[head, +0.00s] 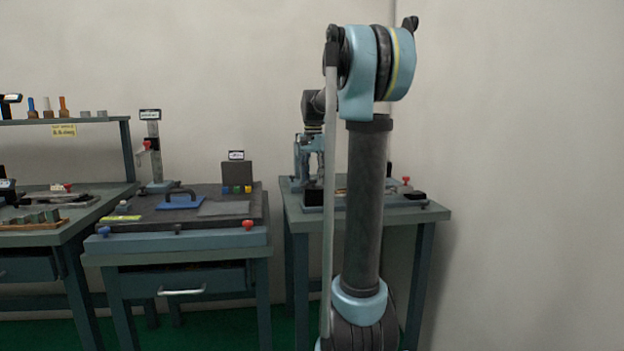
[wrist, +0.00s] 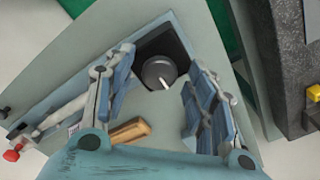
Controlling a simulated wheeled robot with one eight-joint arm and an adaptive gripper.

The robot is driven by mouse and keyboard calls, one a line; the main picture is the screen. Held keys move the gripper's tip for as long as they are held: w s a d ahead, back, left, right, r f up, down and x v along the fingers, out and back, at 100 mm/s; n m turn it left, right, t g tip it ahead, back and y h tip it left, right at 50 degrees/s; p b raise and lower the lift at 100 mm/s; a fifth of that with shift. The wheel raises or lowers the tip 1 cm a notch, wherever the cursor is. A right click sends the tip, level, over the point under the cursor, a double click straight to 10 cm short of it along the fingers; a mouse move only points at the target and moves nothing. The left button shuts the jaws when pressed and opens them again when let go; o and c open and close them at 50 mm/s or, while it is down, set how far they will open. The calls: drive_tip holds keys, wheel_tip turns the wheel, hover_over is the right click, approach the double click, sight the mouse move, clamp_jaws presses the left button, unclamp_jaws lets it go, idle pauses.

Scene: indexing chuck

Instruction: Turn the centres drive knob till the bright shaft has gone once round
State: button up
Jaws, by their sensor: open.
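A dark round knob (wrist: 158,70) shows in the wrist view, in front of a black block (wrist: 176,44). A short bright bar (wrist: 164,83) is at the knob's lower edge; I cannot tell whether it is a pointer or part of a shaft. My gripper (wrist: 158,62) is open, with one blue finger on each side of the knob and visible gaps between. In the head view my gripper (head: 308,155) points down over the right bench, and my arm hides the knob. No bright shaft can be clearly made out.
A wooden handle (wrist: 130,130) lies near the left finger. A red knob (wrist: 12,155) is at the left edge. In the head view the right bench (head: 425,213) stands beside a middle bench (head: 180,242) with a dark plate and an upright stand (head: 154,150).

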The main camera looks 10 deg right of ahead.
drive_tip(key=c, duration=1.1)
drive_tip(key=shift+a, duration=0.1)
drive_tip(key=shift+n, duration=0.3)
drive_tip(key=shift+w+n, duration=0.1)
drive_tip(key=shift+n, duration=0.3)
